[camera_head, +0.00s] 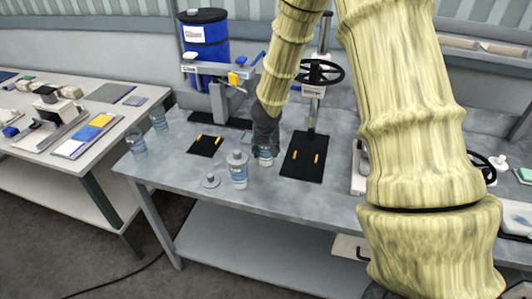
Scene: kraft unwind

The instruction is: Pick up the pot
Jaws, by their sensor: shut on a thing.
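A small clear pot with a blue-and-white label (264,155) is under my gripper (265,146). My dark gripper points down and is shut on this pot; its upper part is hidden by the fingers. Whether the pot's base touches the table is too small to tell. A similar labelled pot with a grey lid (238,171) stands upright to the left of my gripper.
A loose grey lid (210,181) lies left of the lidded pot. Clear jars (159,119) stand on the left end of the grey table (215,218). A black mat (296,166) with a handwheel press (313,92) is right of my gripper. A blue drum (207,52) stands behind.

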